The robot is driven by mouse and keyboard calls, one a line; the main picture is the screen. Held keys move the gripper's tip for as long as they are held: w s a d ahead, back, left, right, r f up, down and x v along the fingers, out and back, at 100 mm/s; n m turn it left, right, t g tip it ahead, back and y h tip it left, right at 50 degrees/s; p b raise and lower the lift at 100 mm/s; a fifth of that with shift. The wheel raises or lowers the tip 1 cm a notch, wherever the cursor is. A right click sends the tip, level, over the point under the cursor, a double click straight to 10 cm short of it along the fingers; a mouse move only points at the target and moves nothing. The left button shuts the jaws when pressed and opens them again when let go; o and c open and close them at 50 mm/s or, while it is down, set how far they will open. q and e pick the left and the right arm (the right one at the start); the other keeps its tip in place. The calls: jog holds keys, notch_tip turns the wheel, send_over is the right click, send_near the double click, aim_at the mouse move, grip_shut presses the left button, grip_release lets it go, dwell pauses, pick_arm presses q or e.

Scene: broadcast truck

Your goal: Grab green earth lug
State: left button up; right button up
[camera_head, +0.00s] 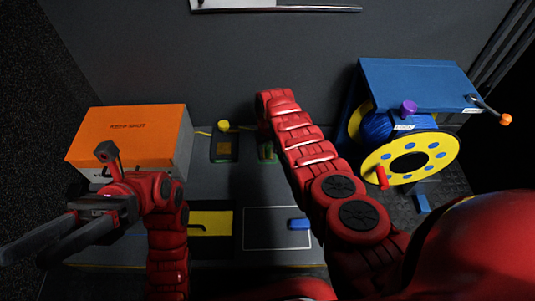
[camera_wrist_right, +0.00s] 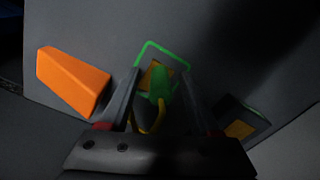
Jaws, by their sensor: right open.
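The green lug (camera_wrist_right: 160,85) stands between the spread fingers of my right gripper (camera_wrist_right: 160,92) in the right wrist view, with a yellow cable (camera_wrist_right: 160,118) below it. The jaws are open, and I cannot tell whether either finger touches the lug. A green outline (camera_wrist_right: 150,45) is marked on the surface around it. In the head view, a bit of green (camera_head: 267,151) shows beside my right arm, which hides that gripper. My left gripper (camera_head: 22,258) is open and empty at the lower left, away from the lug.
An orange-topped box (camera_head: 125,130) stands at the left, near my left arm. A dark pad with a yellow knob (camera_head: 223,126) sits left of the green spot. A blue cable reel with a yellow disc (camera_head: 385,160) stands at the right. A blue piece (camera_head: 299,224) lies on the front panel.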

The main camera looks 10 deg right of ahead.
jog(key=shift+f, duration=0.2)
grip_shut()
dwell(0.3)
